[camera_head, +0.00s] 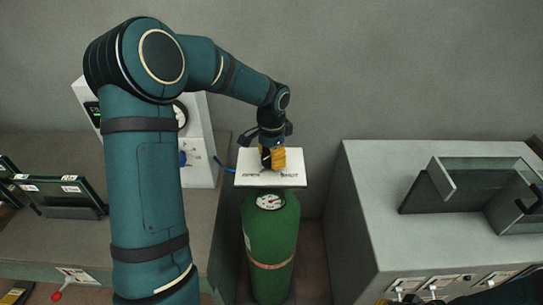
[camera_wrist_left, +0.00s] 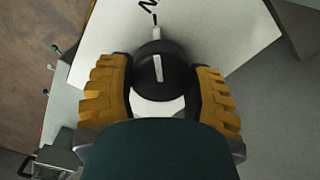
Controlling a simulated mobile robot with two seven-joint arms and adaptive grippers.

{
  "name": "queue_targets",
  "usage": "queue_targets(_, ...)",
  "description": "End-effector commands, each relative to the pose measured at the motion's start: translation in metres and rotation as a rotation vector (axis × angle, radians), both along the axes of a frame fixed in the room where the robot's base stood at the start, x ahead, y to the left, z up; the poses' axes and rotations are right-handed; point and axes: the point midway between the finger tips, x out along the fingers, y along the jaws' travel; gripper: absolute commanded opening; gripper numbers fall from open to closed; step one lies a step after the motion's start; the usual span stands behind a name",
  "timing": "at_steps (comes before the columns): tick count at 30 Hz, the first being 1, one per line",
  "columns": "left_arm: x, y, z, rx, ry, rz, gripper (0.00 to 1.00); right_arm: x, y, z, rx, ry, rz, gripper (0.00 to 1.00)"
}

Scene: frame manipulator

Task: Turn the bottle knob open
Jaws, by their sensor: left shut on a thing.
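The green bottle (camera_head: 268,235) stands upright between two benches, with a round gauge (camera_head: 270,201) near its top. A white plate with dark lettering (camera_head: 298,173) sits above it; it also shows in the left wrist view (camera_wrist_left: 225,35). My left gripper (camera_head: 272,160) reaches down over the plate. In the left wrist view, its yellow ridged fingers (camera_wrist_left: 160,95) are shut on the round black knob (camera_wrist_left: 147,78), one on each side. The knob's white pointer line points toward the top of that view, roughly at a white mark on the plate. In the head view the gripper hides the knob.
A white box with dials (camera_head: 200,135) stands on the left bench, behind my left arm. Glass-sided frames stand on the left bench (camera_head: 65,197) and right grey cabinet (camera_head: 470,172). Blue tubing (camera_head: 224,164) runs near the plate. The cabinet's near top is clear.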

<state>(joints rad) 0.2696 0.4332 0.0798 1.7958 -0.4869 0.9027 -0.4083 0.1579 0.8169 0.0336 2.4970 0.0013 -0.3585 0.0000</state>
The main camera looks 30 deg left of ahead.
Motion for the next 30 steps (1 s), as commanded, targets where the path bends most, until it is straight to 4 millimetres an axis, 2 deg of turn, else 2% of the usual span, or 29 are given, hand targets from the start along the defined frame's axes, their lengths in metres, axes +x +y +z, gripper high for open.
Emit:
queue_targets(2,0.002,0.001,0.002,0.002,-0.007,-0.001,0.19,0.000,0.000,0.000,0.000,0.000,0.000,0.00)
queue_targets(3,0.002,0.001,0.002,0.002,-0.007,-0.001,0.60,0.000,0.000,0.000,0.000,0.000,0.000,0.00)
queue_targets(5,0.002,0.001,0.002,0.002,-0.007,0.000,0.81,0.000,0.000,0.000,0.000,0.000,0.000,0.00)
queue_targets(6,0.001,0.001,0.002,0.002,-0.005,0.000,0.87,0.000,0.000,0.000,0.000,0.000,0.000,0.00)
queue_targets(15,0.001,0.000,0.001,0.001,-0.003,0.001,0.87,0.000,0.000,0.000,0.000,0.000,0.000,0.00)
queue_targets(19,0.001,0.000,0.010,0.001,-0.004,0.001,0.87,0.000,0.000,0.000,0.000,0.000,0.000,0.00)
queue_targets(23,0.001,0.000,0.031,0.002,-0.006,0.001,0.87,0.000,0.000,0.000,0.000,0.000,0.000,0.00)
queue_targets(30,0.001,0.000,0.080,0.002,-0.007,0.000,0.87,0.000,0.000,0.000,0.000,0.000,0.000,0.00)
